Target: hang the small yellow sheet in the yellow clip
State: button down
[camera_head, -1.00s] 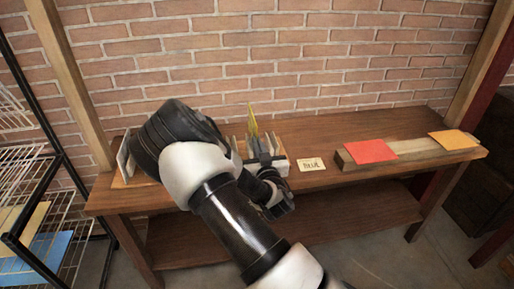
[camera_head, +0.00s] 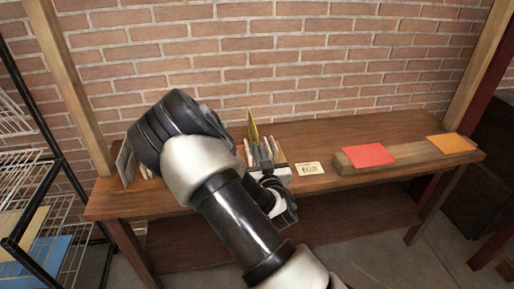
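A thin yellow sheet (camera_head: 253,128) stands upright at the wooden table, among pale upright pieces. My gripper (camera_head: 264,151) is just in front of it, with its dark fingers pointing toward the wall. The fingers overlap the sheet's lower part in the picture. I cannot tell whether they touch or grip it. No yellow clip can be made out; my arm hides part of the table to the left.
The wooden table (camera_head: 330,135) stands against a brick wall. A small lettered card (camera_head: 310,168) lies right of my gripper. A raised wooden beam (camera_head: 407,155) carries a red sheet (camera_head: 368,155) and an orange sheet (camera_head: 451,144). A wire rack at left holds a blue sheet (camera_head: 45,262).

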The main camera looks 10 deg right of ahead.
jog(key=shift+s+b, duration=0.3)
jog(key=shift+s, duration=1.5)
